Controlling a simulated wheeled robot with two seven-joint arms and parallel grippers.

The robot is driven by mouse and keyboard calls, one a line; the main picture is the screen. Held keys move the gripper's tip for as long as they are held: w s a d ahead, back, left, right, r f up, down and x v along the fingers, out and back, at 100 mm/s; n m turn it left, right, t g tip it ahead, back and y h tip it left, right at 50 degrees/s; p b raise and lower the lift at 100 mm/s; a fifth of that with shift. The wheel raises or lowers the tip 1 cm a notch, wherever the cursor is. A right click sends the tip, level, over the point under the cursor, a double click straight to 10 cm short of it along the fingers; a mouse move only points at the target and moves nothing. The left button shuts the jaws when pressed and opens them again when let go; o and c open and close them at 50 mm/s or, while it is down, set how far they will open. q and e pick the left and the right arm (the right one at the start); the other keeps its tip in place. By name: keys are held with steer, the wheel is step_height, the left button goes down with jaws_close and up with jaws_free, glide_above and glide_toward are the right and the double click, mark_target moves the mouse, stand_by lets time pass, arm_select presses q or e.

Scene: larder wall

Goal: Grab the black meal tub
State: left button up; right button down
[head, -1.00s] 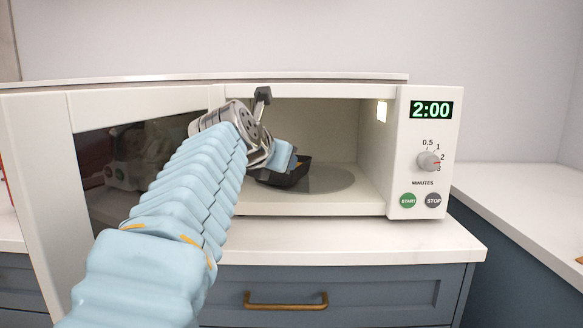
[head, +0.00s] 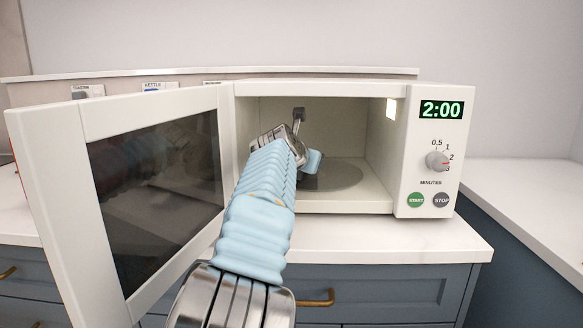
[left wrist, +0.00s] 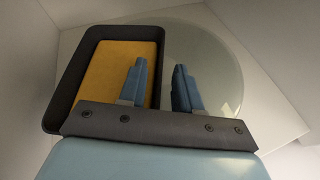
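The black meal tub (left wrist: 65,82), with a flat orange-yellow filling, sits inside the microwave on the left part of the round glass turntable (left wrist: 215,70). In the head view it is almost wholly hidden behind my left arm; only a small dark part (head: 309,183) shows. My left gripper (left wrist: 160,85) is inside the microwave, fingers apart. In the left wrist view one blue finger is over the filling and the other over the turntable, with the tub's right wall between them. I cannot tell whether either finger touches it. My right gripper is in neither view.
The microwave (head: 433,170) stands on a white counter, its display reading 2:00. Its door (head: 155,190) is swung open to the left, close beside my left arm. The turntable's right side is clear. Counter is free at the right (head: 530,190).

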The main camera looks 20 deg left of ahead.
arm_select(q)
jaws_close()
stand_by(0.5)
